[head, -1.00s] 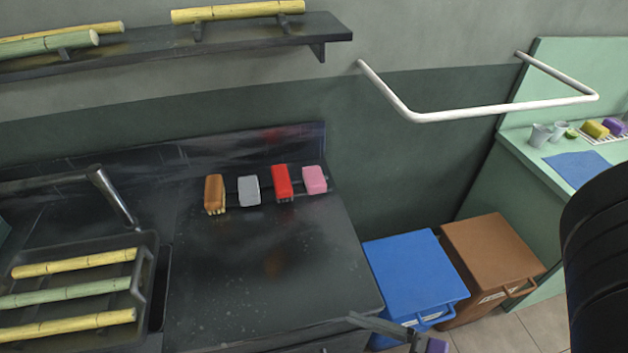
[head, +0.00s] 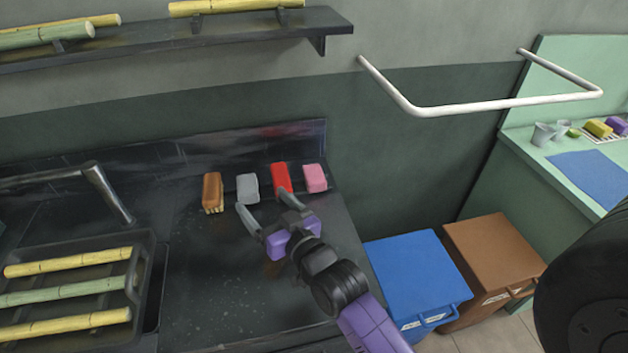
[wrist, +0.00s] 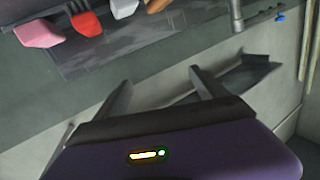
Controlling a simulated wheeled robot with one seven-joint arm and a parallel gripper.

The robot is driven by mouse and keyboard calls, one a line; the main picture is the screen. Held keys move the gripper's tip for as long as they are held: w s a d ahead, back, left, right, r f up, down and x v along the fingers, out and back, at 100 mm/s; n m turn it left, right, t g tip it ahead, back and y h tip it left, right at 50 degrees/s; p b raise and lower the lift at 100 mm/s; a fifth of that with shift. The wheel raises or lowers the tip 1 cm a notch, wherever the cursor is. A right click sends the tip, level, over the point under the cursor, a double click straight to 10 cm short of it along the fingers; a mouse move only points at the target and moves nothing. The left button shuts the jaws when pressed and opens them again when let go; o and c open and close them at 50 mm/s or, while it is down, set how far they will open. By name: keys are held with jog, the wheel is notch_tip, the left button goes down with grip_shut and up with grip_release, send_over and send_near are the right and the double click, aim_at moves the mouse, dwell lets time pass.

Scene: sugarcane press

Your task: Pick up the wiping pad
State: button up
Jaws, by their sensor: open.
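Four small cleaning items stand in a row at the back of the dark counter. From left they are an orange-brown brush with pale bristles (head: 213,192), a grey block (head: 247,187), a red brush (head: 281,175) and a pink block (head: 315,178). The grey and pink blocks look like pads; I cannot tell which is the wiping pad. My gripper (head: 264,200) is open and empty over the counter, its fingertips overlapping the grey block and red brush in the picture. In the wrist view, the pink block (wrist: 40,33), red brush (wrist: 87,23) and grey block (wrist: 123,9) lie beyond the fingers.
A tray with cane pieces (head: 145,285) sits in the sink area at left, beside a faucet (head: 108,192). A shelf (head: 240,27) and a white rail (head: 420,111) are above. Blue (head: 415,270) and brown (head: 490,250) bins stand right of the counter. The front counter is clear.

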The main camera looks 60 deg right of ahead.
jog(key=w+d+m+g, duration=0.1)
jog(key=w+d, duration=0.3)
jog(key=d, duration=0.3)
jog(key=w+d+g, duration=0.1)
jog(key=w+d, duration=0.3)
jog(key=d, duration=0.3)
jog(key=m+g+y+b, duration=0.2)
jog(key=g+y, duration=0.2)
jog(key=g, duration=0.7)
send_over(314, 174)
jog(key=s+a, duration=0.2)
jog(key=f, duration=0.7)
jog(key=shift+w+f, duration=0.2)
jog(key=shift+w, duration=0.05)
jog(key=shift+s+a+f, duration=0.1)
jog(key=shift+s+f, duration=0.05)
jog(key=shift+f, duration=0.15)
jog(key=p+x, duration=0.1)
jog(key=x, duration=0.5)
jog(key=shift+f, duration=0.15)
jog(key=shift+w+d+f, duration=0.3)
jog(key=shift+d+f, duration=0.05)
jog(key=shift+f, duration=0.05)
jog(key=shift+f, duration=0.25)
